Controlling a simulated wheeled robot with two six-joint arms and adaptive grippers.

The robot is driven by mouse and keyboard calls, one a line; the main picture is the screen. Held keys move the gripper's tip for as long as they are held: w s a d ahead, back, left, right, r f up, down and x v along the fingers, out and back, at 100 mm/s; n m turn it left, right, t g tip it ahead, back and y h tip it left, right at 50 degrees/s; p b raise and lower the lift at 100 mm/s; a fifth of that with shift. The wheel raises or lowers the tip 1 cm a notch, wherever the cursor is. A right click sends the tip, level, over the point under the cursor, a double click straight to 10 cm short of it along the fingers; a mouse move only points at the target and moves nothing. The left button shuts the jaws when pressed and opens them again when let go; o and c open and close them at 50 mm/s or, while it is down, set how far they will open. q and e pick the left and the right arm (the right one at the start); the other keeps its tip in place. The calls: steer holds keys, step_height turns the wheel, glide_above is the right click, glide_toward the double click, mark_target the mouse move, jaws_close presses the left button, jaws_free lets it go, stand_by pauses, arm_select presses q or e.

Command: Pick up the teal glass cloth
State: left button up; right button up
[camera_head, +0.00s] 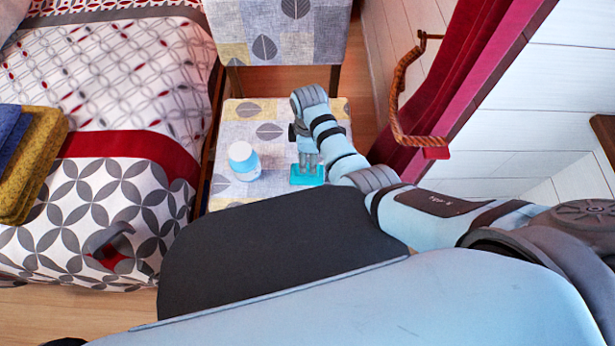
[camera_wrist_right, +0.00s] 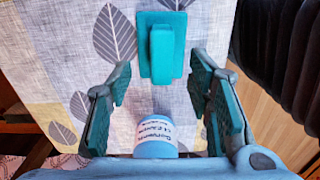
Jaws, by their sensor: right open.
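The teal glass cloth (camera_head: 310,178) lies on the leaf-patterned chair seat. In the right wrist view the cloth (camera_wrist_right: 174,20) is a flat rectangle with a raised narrow block along its middle. My right gripper (camera_head: 308,162) points down over the seat, close to the cloth, and partly covers it in the head view. In the wrist view the gripper (camera_wrist_right: 160,78) has its fingers spread wide, with nothing held; the cloth shows beyond the fingertips. Whether the fingers touch the cloth cannot be told. My left gripper is not in view.
A white-and-blue labelled jar (camera_head: 244,161) stands on the seat left of the cloth; it also shows in the wrist view (camera_wrist_right: 156,136). The bed (camera_head: 85,185) is at left, with folded yellow and blue fabric (camera_head: 38,165). A rope handrail (camera_head: 398,105) and red curtain (camera_head: 455,75) are at right.

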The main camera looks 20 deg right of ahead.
step_height(320, 180, down, 2)
steer(key=shift+f+b, duration=0.25)
steer(key=shift+b, duration=0.2)
steer(key=f+b, duration=0.2)
steer(key=f, duration=0.1)
steer(key=f+b, duration=0.1)
steer(key=shift+s+a+f, duration=0.1)
steer(key=shift+a+f, duration=0.1)
steer(key=shift+a, duration=0.05)
steer(key=shift+r, duration=0.1)
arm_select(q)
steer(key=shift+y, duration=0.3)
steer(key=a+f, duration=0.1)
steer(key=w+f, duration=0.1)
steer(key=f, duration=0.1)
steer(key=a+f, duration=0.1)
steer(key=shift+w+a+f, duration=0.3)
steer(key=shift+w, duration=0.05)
arm_select(e)
jaws_close()
